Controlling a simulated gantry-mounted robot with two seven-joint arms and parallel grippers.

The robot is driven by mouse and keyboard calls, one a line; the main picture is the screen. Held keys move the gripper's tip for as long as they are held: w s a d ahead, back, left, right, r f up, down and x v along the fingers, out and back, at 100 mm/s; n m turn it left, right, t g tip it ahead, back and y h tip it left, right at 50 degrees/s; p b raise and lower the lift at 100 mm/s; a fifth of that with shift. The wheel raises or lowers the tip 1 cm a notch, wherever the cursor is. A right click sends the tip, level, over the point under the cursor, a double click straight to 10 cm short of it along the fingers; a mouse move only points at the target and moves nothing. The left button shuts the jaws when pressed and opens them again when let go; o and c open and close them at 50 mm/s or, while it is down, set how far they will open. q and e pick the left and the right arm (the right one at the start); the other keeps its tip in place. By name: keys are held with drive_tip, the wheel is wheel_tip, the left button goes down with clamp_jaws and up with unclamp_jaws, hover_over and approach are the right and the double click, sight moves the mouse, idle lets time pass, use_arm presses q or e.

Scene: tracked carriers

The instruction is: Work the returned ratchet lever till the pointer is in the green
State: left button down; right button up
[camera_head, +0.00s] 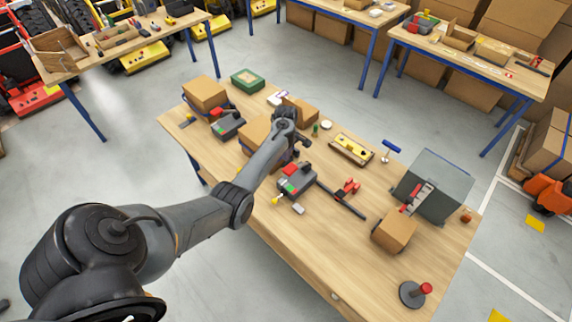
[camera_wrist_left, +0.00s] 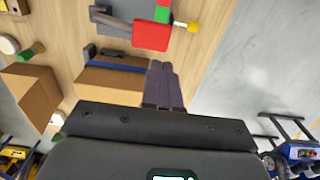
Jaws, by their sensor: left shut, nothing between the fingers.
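A grey device (camera_head: 297,180) with red and green parts and a lever with a yellow knob (camera_head: 277,200) sits near the front edge of the bench, left of centre. In the left wrist view the red part (camera_wrist_left: 151,35) and the yellow knob (camera_wrist_left: 193,27) show at the top. A similar grey device (camera_head: 228,125) stands further left. I cannot make out a pointer. My left gripper (camera_head: 302,140) is above the bench just behind the nearer device. In the left wrist view its fingers (camera_wrist_left: 161,68) are together and empty, apart from the knob. My right gripper is not in view.
Cardboard boxes (camera_head: 205,94) stand on the left part of the bench, one beside my gripper. A red bar clamp (camera_head: 346,190) lies right of the nearer device. A clear-sided box (camera_head: 440,180) and a carton (camera_head: 394,232) stand to the right. Bare wood lies in front.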

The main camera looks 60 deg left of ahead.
sight(286, 169)
use_arm(q)
wheel_tip(286, 169, down, 7)
drive_tip(key=shift+r, duration=0.1)
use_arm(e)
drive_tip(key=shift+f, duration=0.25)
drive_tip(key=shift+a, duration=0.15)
